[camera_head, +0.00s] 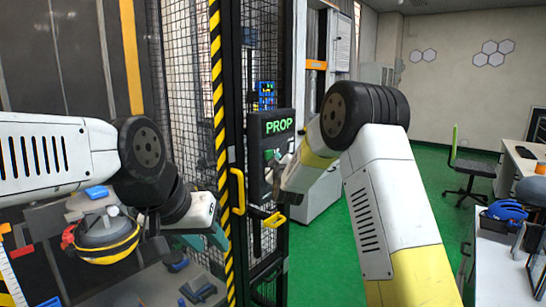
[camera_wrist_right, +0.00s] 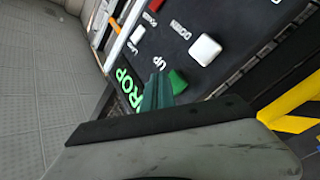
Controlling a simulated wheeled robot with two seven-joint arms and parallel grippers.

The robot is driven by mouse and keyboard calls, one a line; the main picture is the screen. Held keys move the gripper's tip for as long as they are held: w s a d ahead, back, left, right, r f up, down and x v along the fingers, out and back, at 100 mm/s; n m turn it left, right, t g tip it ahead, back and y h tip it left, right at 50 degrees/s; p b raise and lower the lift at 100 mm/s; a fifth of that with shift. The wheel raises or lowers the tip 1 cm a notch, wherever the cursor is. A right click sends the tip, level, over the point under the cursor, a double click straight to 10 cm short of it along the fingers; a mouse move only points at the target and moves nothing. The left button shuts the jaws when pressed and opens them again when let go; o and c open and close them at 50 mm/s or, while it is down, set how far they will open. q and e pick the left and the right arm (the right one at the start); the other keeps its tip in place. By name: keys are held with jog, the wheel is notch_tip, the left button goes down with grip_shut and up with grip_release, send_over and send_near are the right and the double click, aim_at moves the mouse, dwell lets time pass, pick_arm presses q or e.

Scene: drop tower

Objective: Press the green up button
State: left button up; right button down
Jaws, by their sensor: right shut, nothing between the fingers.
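The dark control panel (camera_head: 267,145) with a lit green text display stands on the cage post in the head view. The green up button (camera_head: 269,154) shows partly on its face there. In the right wrist view the green button (camera_wrist_right: 178,82) sits beside the white "UP" label. My right gripper (camera_wrist_right: 156,90) is shut and empty, its teal fingertips right beside the green button; whether they touch it I cannot tell. In the head view the right gripper is in front of the panel, its tips mostly hidden. My left gripper (camera_head: 216,237) is low left of the cage post, its opening unclear.
A white button (camera_wrist_right: 205,50) by the "DOWN" label is close to the green one. A yellow handle (camera_head: 238,190) and black-and-yellow striped post (camera_head: 218,110) are left of the panel.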

dwell(0.4)
jog(key=shift+w+a, duration=0.25)
jog(key=shift+a, duration=0.1)
jog(key=shift+w+a, duration=0.3)
jog(key=shift+a, duration=0.1)
dwell(0.8)
jog(key=shift+s+d, duration=0.55)
jog(key=shift+d, duration=0.15)
jog(key=shift+s+d, duration=0.75)
jog(key=shift+d, duration=0.3)
jog(key=shift+s+d, duration=0.7)
jog(key=shift+d, duration=0.3)
